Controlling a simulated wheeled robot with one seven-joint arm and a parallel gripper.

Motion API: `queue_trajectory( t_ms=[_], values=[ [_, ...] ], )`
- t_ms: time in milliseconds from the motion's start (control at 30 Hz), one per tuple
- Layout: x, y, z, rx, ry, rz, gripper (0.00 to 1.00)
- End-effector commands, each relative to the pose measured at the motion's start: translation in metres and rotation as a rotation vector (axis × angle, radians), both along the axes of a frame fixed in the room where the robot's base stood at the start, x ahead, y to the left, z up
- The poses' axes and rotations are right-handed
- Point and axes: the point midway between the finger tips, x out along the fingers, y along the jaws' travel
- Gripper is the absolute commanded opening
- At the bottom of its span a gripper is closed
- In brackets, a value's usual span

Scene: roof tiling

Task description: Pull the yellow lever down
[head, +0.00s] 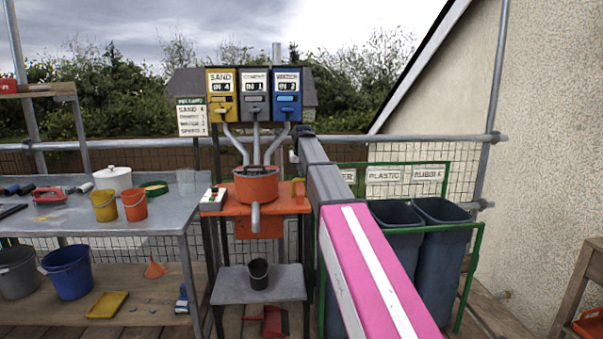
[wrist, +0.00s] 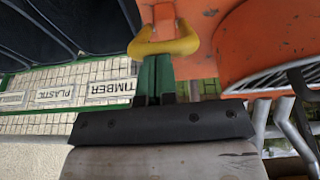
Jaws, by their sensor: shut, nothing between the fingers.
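The yellow lever shows in the wrist view as a yellow curved grip (wrist: 163,45) on an orange stem, beside the orange mixer body (wrist: 240,45). My gripper (wrist: 155,60) has green fingers that are shut together and empty. The fingertips lie right at the yellow grip's edge; I cannot tell if they touch it. In the head view the orange mixer (head: 256,185) stands on an orange stand, with a small orange part at its right.
The sand, cement and water dispensers (head: 254,95) hang above the mixer, with grey pipes leading down. A black bucket (head: 258,273) stands on a low grey table below. Dark bins (head: 441,230) stand at the right. A metal workbench (head: 150,222) with buckets is at the left.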

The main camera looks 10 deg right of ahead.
Motion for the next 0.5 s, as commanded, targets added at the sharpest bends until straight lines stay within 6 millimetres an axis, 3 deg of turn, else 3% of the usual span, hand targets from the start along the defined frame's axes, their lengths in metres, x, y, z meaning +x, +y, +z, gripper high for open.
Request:
queue_trajectory(
  t_ms=[267,500],
  values=[
    [-0.011,0.0,-0.005,-0.002,-0.055,0.0,0.0],
    [-0.033,0.001,-0.018,-0.007,-0.192,0.001,0.0]
  ],
)
